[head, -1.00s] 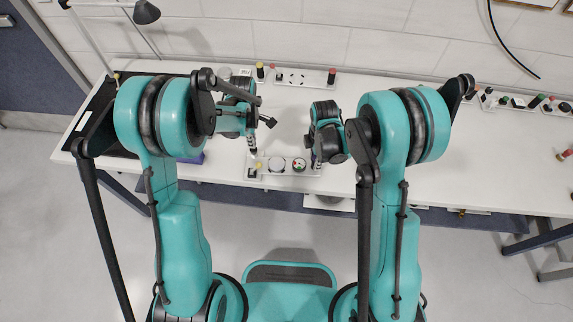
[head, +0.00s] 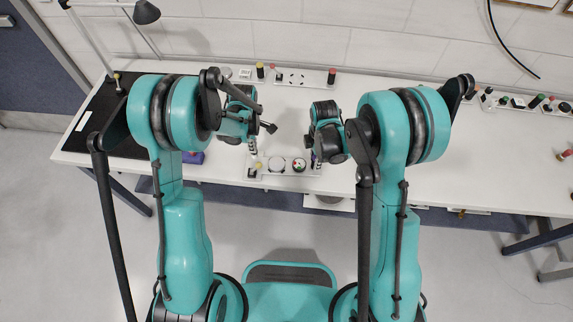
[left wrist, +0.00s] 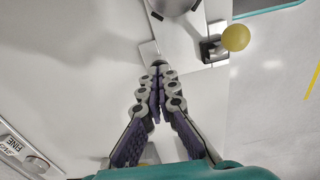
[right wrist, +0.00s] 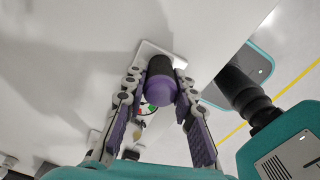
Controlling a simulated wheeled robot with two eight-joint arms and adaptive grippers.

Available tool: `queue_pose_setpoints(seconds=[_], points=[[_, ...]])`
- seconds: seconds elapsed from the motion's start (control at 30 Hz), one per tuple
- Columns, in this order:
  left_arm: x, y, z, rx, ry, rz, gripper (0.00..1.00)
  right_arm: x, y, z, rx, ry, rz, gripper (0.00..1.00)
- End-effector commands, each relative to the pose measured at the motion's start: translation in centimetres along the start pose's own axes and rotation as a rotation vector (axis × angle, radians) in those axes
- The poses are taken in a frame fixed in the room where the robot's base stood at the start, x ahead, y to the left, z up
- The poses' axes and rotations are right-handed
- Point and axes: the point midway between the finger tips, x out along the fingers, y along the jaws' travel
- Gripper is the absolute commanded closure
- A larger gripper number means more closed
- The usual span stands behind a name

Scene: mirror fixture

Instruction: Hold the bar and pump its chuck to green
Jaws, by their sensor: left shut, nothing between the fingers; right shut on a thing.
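The fixture is a pale plate (head: 288,173) at the table's front edge. It carries a yellow ball knob (head: 258,165), a round grey chuck (head: 276,167) and a dial with green and red (head: 299,165). My left gripper (left wrist: 158,70) is shut and empty, its tips by the plate's corner, apart from the yellow ball (left wrist: 235,38) on its lever. The chuck's edge (left wrist: 173,4) shows at the top there. My right gripper (right wrist: 160,82) is shut on the dark, purple-ended bar (right wrist: 160,92). The dial (right wrist: 147,108) is partly hidden behind the bar.
A black mat (head: 100,125) and a desk lamp (head: 146,12) are at the table's left. Several small coloured parts stand at the far right.

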Motion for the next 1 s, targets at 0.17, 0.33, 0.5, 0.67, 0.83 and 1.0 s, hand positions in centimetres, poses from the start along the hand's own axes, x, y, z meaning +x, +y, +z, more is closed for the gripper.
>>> queue_pose_setpoints(seconds=[0.17, 0.33, 0.5, 0.67, 0.83, 1.0], points=[[0.0, 0.0, 0.0, 0.0, 0.0, 0.0, 1.0, 0.0, 0.0, 0.0, 0.0, 0.0, 0.0, 1.0], [-0.8, 0.0, 0.0, 0.0, 0.0, 0.0, 1.0, 0.0, 0.0, 0.0, 0.0, 0.0, 0.0, 1.0], [-2.1, 0.0, 0.0, 0.0, 0.0, 0.0, 1.0, 0.0, 0.0, 0.0, 0.0, 0.0, 0.0, 1.0], [-2.9, 0.0, 0.0, 0.0, 0.0, 0.0, 1.0, 0.0, 0.0, 0.0, 0.0, 0.0, 0.0, 1.0], [-2.9, 0.0, 0.0, 0.0, 0.0, 0.0, 1.0, 0.0, 0.0, 0.0, 0.0, 0.0, 0.0, 1.0], [-2.9, 0.0, 0.0, 0.0, 0.0, 0.0, 1.0, 0.0, 0.0, 0.0, 0.0, 0.0, 0.0, 1.0]])
